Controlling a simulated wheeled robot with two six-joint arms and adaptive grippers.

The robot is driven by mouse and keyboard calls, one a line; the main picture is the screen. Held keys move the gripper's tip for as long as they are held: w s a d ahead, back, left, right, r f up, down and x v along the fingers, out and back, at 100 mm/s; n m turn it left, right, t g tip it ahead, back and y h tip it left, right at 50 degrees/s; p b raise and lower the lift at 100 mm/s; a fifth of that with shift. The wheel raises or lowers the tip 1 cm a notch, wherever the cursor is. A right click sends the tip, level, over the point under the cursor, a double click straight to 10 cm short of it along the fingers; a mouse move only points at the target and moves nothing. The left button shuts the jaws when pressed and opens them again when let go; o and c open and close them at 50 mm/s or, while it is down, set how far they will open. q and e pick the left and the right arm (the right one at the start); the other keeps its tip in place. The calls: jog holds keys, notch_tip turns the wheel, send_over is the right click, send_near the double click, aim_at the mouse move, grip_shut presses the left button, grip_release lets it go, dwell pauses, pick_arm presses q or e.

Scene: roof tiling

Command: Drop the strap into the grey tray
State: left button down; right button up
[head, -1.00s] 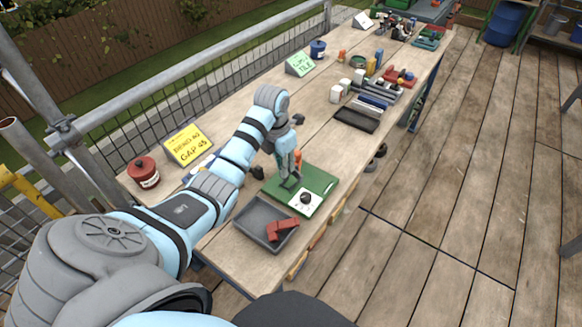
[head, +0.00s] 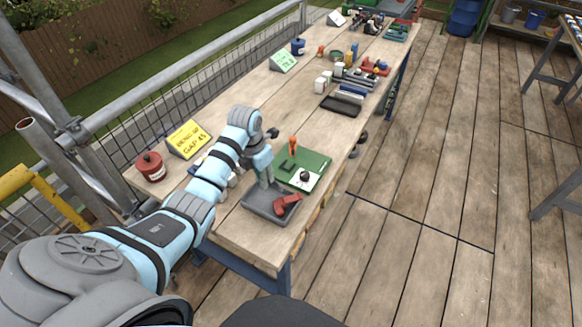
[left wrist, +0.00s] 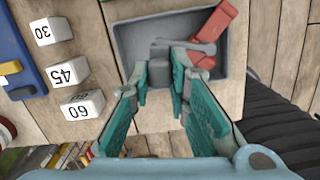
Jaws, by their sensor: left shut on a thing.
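The grey tray (head: 257,207) sits at the near end of the workbench; it also fills the top of the left wrist view (left wrist: 128,40). Red pieces (head: 287,203) lie in its right part. My left gripper (head: 268,186) points down over the tray. In the left wrist view its teal fingers (left wrist: 164,80) are shut on a small grey piece, which looks like the strap (left wrist: 182,46). The strap shows against the tray floor beside the red pieces (left wrist: 212,38). Its lower end is partly hidden by the fingers. I cannot tell if it touches the tray. My right gripper is not in view.
A green board (head: 315,163) with a white plate and black knob (head: 304,178) lies just behind the tray. An orange-topped tool (head: 293,145) stands near it. White numbered blocks (left wrist: 68,72) sit left of the tray. A red tin (head: 150,167) and yellow sign (head: 187,139) stand at the left edge.

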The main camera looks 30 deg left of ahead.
pick_arm(q)
jog(key=shift+s+a+f, duration=0.1)
jog(key=shift+s+f, duration=0.1)
jog(key=shift+f, duration=0.45)
jog(key=shift+s+r, duration=0.25)
jog(key=shift+r, duration=0.05)
jog(key=c, duration=2)
grip_release()
jog(key=o, duration=0.6)
jog(key=shift+w+d, duration=0.2)
jog(key=shift+c, duration=0.2)
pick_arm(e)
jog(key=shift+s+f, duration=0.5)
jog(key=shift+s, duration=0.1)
pick_arm(q)
jog(key=shift+a, duration=0.1)
notch_tip(320, 180, up, 7)
jog(key=s, duration=0.1)
jog(key=shift+r, duration=0.15)
jog(key=shift+a, duration=0.1)
